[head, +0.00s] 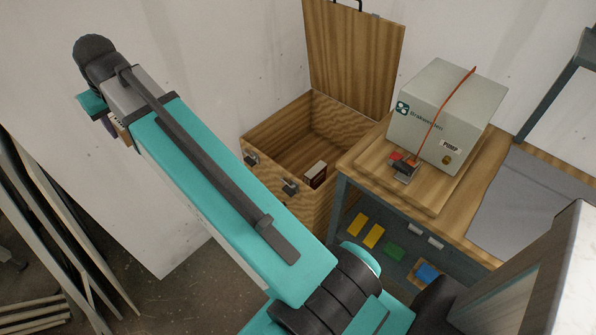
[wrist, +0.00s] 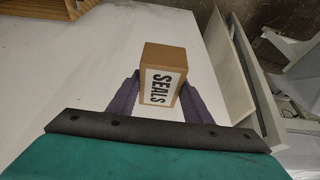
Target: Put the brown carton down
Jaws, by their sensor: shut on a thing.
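The brown carton (wrist: 170,57), with a white label reading "SEALS", sits between the two purple fingers of my gripper (wrist: 158,90) in the wrist view. The fingers are shut on its sides. In the head view my gripper (head: 105,120) is at the upper left, held high in front of the white wall. Only a small brown edge of the carton (head: 121,131) shows there; my arm hides the rest.
An open wooden crate (head: 262,128) with its lid raised stands in the middle, holding a small box (head: 317,172). A workbench (head: 481,201) on the right bears a pale pump box (head: 440,108) and a grey mat (head: 535,205). Dark boards (head: 45,215) lean at the left.

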